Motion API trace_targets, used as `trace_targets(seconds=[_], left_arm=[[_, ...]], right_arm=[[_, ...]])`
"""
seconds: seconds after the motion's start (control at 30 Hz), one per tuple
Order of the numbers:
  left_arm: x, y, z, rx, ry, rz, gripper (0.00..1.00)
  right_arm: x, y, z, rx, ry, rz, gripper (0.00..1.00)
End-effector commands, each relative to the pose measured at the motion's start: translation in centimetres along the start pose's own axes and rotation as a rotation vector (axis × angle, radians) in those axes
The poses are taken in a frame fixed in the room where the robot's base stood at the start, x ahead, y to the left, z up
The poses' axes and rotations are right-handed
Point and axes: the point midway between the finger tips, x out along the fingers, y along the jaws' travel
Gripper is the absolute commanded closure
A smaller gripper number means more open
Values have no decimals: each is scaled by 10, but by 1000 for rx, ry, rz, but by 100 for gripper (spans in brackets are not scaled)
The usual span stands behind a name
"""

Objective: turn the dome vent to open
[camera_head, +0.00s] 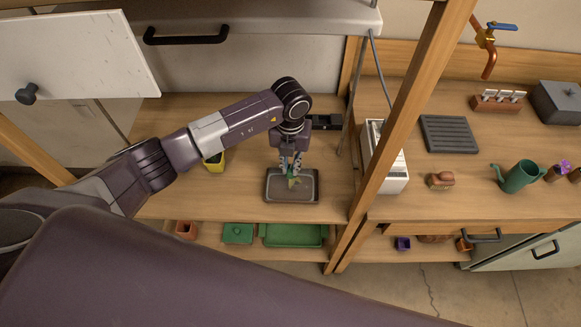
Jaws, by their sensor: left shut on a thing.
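A clear dome over the tray cannot be made out for sure, and the dome vent is hidden or too small to tell. My right gripper is not in view.
A black box (325,122) lies behind the tray. A yellow-rimmed pot (214,162) stands left of it, partly behind my arm. A wooden post (412,95) and a white container (392,178) stand to the right. The lower shelf holds a green tray (294,236).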

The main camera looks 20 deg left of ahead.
Motion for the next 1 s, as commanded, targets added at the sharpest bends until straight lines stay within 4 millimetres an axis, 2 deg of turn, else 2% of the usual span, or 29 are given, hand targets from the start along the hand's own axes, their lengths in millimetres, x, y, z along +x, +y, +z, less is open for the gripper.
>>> trace_targets(seconds=[0.03,0.47,1.0], left_arm=[[4,1,1,37,-4,2,100],[6,1,2,438,-5,2,100],[7,0,1,951,-4,3,100]], right_arm=[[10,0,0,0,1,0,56],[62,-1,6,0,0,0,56],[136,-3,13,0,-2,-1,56]])
